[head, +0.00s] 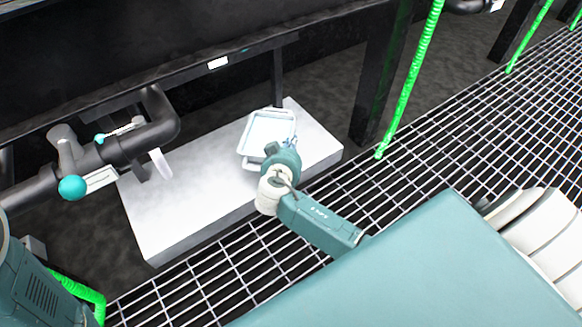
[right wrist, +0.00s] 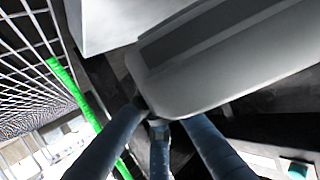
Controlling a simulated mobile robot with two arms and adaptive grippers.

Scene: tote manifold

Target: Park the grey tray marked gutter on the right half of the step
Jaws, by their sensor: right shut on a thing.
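The grey tray (head: 268,132) is a shallow, pale tray with a raised rim. It is over the right half of the step (head: 185,212), a light grey slab, and I cannot tell whether it rests on the slab or hangs just above it. No marking on it can be read. My right gripper (head: 291,143) is at the tray's near right side, shut on its edge. In the right wrist view the fingers (right wrist: 152,112) meet at the corner of the tray (right wrist: 225,65). My left gripper is out of view.
Dark pipes with a teal-knobbed valve (head: 72,187) overhang the step's left end. A dark post (head: 381,75) and a green hose (head: 411,75) stand to the right. Open metal grating (head: 455,140) lies in front. The left half of the step is bare.

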